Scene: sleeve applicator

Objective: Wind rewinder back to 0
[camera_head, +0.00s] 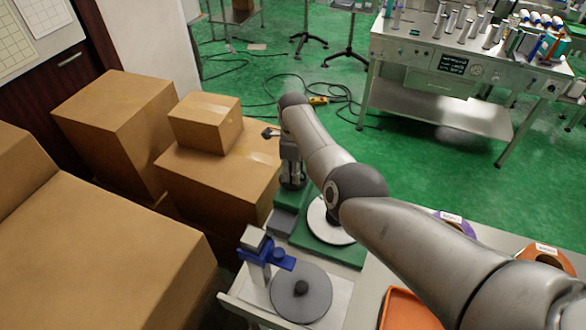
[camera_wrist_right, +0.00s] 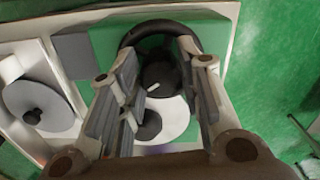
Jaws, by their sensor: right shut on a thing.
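The rewinder has a green base (camera_head: 342,248) and a white disc (camera_head: 322,222), partly covered by my right arm in the head view. In the wrist view, its green base (camera_wrist_right: 110,40) and white disc (camera_wrist_right: 178,118) lie under the fingers. A black dial (camera_wrist_right: 160,78) with a short white mark sits between the fingers, with a curved black rim (camera_wrist_right: 150,27) around its far side. My right gripper (camera_head: 291,172) points down at the rewinder's far end and is shut on the dial; exact finger contact is partly hidden. My left gripper is not in view.
Beside the green rewinder is a grey disc (camera_head: 301,292) with a blue-and-grey device (camera_head: 266,252). Cardboard boxes (camera_head: 222,180) stand close on the left. An orange tray (camera_head: 408,312) and tape rolls (camera_head: 546,258) lie near my arm.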

